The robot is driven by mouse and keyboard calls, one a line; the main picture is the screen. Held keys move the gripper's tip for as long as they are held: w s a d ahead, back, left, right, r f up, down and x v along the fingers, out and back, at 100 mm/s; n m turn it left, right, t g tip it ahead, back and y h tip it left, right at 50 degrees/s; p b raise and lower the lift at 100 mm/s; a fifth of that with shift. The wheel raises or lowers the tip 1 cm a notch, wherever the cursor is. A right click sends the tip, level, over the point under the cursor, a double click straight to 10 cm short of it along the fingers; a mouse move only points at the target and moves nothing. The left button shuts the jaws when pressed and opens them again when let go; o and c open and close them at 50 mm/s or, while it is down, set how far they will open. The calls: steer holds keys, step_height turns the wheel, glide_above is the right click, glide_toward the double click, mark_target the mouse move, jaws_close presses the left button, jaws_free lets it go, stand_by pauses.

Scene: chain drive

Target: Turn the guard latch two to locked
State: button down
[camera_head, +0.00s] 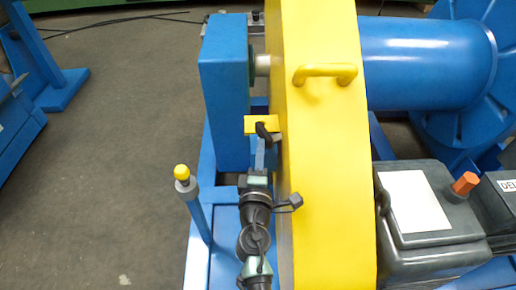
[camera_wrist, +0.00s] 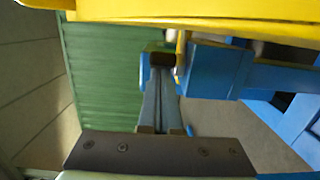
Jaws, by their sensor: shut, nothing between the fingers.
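The large yellow guard (camera_head: 320,150) stands upright in the middle of the head view, with a yellow handle (camera_head: 325,73) on its face. A small yellow bracket (camera_head: 255,124) sticks out from its left edge, and a dark part shows at this bracket. I cannot tell which latch this is, nor how it is turned. My gripper (camera_head: 267,143) reaches up from below, close under the bracket. Whether it touches is unclear. In the wrist view, my gripper (camera_wrist: 161,62) is shut and empty, and a yellow surface (camera_wrist: 200,10) crosses the top.
A blue post (camera_head: 225,95) stands left of the guard. A yellow-topped rod (camera_head: 182,173) rises left of my arm. A blue drum (camera_head: 425,62) and a grey box with an orange knob (camera_head: 465,183) stand at right. The floor (camera_head: 115,130) at left is mostly clear.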

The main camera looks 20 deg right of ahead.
steer(key=shift+s+d, duration=0.2)
steer(key=shift+d, duration=0.25)
steer(key=shift+s+d, duration=0.2)
steer(key=shift+d, duration=1.15)
